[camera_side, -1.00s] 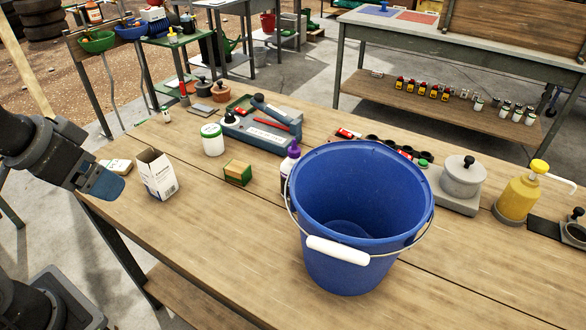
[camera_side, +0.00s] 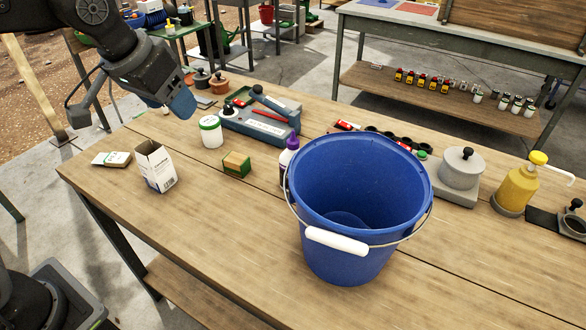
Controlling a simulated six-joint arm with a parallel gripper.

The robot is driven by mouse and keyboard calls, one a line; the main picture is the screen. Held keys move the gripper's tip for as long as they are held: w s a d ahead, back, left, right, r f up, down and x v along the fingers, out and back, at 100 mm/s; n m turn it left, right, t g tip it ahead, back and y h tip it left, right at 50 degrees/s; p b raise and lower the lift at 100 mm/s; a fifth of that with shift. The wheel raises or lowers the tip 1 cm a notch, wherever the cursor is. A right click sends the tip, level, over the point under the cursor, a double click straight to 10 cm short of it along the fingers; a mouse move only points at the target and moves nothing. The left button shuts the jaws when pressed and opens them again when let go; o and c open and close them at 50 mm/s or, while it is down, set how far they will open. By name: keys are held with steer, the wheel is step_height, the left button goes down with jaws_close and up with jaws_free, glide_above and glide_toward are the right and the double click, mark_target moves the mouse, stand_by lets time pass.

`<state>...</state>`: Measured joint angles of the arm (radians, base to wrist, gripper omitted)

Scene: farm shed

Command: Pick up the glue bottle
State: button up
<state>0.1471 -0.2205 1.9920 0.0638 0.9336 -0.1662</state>
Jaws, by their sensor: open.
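A bottle with a purple cap (camera_side: 291,145), which looks like the glue bottle, stands upright on the wooden table. It is right at the left side of the blue bucket (camera_side: 345,262), which hides part of it. My gripper (camera_side: 180,104) is in the air at the upper left, near the white jar with the green lid, and well to the left of the bottle. It is open, and nothing shows in it.
A yellow pump bottle (camera_side: 518,187) is far right. The table's front left is clear.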

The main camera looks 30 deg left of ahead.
steer(key=w+d+f, duration=0.1)
steer(key=w+d, duration=0.3)
steer(key=w, duration=0.3)
glide_toward(291, 139)
steer(key=x, duration=1)
steer(key=shift+w+f, duration=0.15)
steer(key=shift+f, duration=0.2)
jaws_close()
steer(key=shift+r, duration=0.1)
